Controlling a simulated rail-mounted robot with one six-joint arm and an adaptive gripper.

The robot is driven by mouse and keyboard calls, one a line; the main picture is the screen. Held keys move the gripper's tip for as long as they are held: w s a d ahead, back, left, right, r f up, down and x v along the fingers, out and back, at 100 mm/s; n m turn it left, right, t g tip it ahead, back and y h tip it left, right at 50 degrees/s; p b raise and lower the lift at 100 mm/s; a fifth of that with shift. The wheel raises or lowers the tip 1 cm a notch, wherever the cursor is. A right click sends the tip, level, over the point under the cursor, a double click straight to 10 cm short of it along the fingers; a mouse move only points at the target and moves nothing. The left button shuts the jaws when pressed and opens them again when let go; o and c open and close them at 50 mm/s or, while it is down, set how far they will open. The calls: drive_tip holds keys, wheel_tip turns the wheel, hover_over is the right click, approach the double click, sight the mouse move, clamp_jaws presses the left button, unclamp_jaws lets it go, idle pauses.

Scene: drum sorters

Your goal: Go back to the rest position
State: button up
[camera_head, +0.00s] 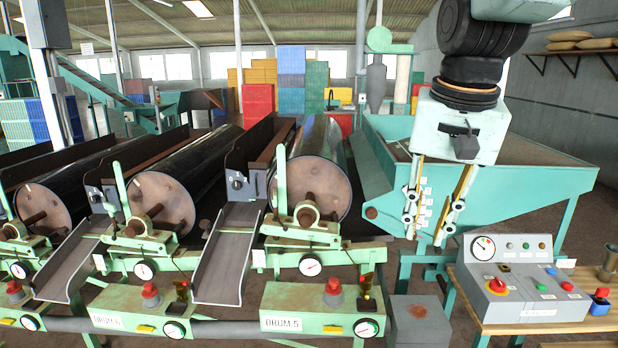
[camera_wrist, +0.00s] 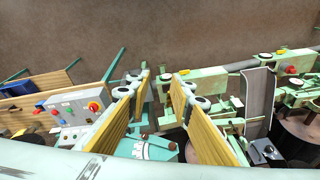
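My gripper (camera_head: 425,236) hangs from the arm at the right of the head view, pointing down. Its two fingers are spread apart with nothing between them. It is in front of the teal hopper (camera_head: 490,185) and above and left of the control panel (camera_head: 525,280). In the wrist view my gripper (camera_wrist: 161,78) also shows two separate fingers with an empty gap, over brown floor and green machine frames. The control panel (camera_wrist: 78,112) shows at the left there.
Drum 5 (camera_head: 312,180) and another drum (camera_head: 165,195) stand left of my gripper, with a metal chute (camera_head: 228,255) between them. A grey box (camera_head: 418,322) stands below my gripper. The control panel sits on a wooden table (camera_head: 480,318) with a metal cup (camera_head: 609,262).

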drive_tip(key=s+f+n, duration=0.2)
drive_tip(key=s, duration=1.1)
drive_tip(key=s+f+n+t, duration=0.1)
drive_tip(key=s+f+n, duration=0.1)
drive_tip(key=s, duration=1)
drive_tip(key=shift+s+f+b, duration=0.35)
drive_tip(key=shift+f+b, duration=0.05)
